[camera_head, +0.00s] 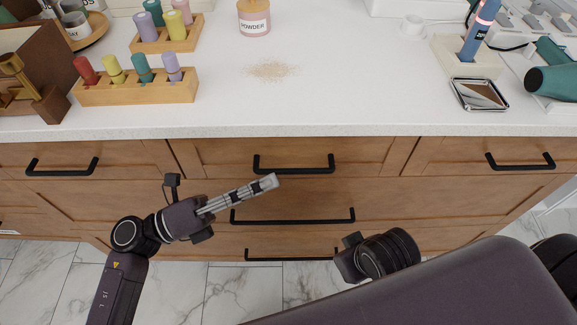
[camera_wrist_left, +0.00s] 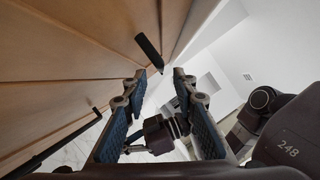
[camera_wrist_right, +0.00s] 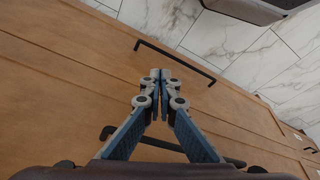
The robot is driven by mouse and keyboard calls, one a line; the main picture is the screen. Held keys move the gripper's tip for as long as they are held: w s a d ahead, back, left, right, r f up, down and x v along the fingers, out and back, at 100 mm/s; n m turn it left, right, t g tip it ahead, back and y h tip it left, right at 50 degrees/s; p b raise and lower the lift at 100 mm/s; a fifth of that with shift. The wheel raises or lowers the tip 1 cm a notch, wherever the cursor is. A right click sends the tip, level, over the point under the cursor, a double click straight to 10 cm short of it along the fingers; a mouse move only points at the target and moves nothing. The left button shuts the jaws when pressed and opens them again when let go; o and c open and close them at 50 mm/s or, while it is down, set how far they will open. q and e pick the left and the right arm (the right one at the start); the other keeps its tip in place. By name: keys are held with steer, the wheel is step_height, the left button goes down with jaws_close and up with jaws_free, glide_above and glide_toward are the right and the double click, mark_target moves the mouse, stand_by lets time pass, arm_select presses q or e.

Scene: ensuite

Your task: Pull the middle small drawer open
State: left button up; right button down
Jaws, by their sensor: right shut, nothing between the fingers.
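The middle small drawer (camera_head: 222,150) is in the top row of the wooden cabinet, under the white counter. Its black bar handle (camera_head: 293,166) shows in the head view, and the drawer looks closed.
Small drawers with handles flank it at left (camera_head: 62,166) and right (camera_head: 520,162). Wider drawers with handles (camera_head: 292,217) lie below. On the counter are a powder jar (camera_head: 254,18), spilled powder (camera_head: 273,70), a peg rack (camera_head: 137,91) and a metal tray (camera_head: 480,94).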

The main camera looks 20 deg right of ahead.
mark_target(293, 170)
arm_select(q)
steer(key=x, duration=0.6)
steer(key=shift+c, duration=0.4)
jaws_close()
